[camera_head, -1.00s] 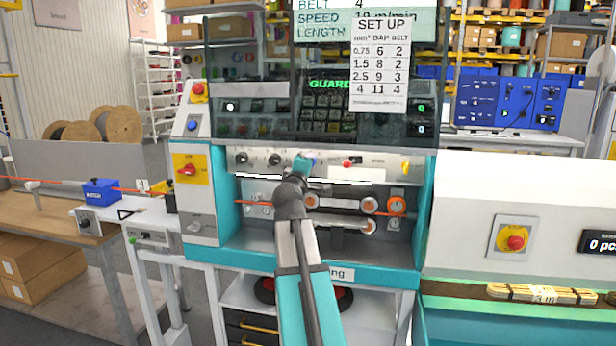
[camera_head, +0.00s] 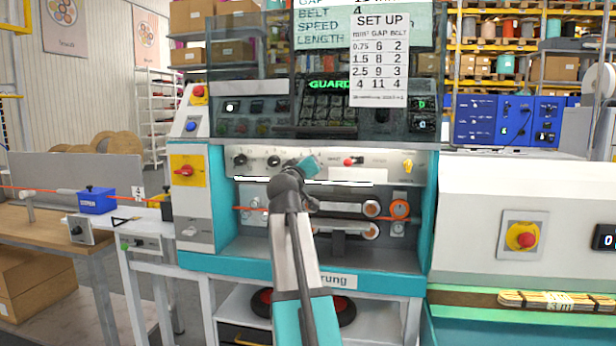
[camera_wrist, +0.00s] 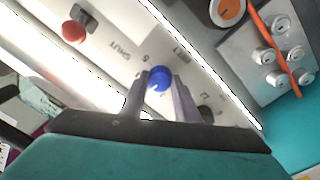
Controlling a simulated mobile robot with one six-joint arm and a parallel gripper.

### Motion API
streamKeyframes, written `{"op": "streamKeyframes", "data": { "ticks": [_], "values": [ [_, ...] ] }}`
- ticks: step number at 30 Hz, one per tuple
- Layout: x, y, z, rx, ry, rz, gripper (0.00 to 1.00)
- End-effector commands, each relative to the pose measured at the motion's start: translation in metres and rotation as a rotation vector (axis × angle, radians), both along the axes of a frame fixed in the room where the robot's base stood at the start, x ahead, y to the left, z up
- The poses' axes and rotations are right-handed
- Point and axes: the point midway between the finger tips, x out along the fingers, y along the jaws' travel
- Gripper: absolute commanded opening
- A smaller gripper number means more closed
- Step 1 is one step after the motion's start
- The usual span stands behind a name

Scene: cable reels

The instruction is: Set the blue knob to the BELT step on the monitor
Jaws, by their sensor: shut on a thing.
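The blue knob (camera_wrist: 159,77) sits on the pale control panel, between the fingers of my gripper (camera_wrist: 161,88) in the wrist view. The fingers are closed on its sides, and its white mark points to the lower left. In the head view my gripper (camera_head: 308,165) is at the panel of the teal machine and hides the knob. The monitor (camera_head: 315,30) above shows lines for GAP, BELT, SPEED and LENGTH. Its BELT line reads 4, and the top of the screen is cut off.
A SET UP chart (camera_head: 379,60) covers part of the monitor; its belt column runs from 2 to 4. A small card (camera_head: 138,192) at the left reads 4. A red knob (camera_wrist: 73,31) and a dark knob (camera_wrist: 207,114) flank the blue one.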

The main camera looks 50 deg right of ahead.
Motion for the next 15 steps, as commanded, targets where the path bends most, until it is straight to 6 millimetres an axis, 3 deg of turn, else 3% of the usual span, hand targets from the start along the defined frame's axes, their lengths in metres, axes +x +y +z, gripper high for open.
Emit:
{"op": "streamKeyframes", "data": {
  "ticks": [15],
  "values": [
    [0.0034, 0.0015, -0.0050, 0.246, -0.390, 0.003, 0.06]
  ]
}}
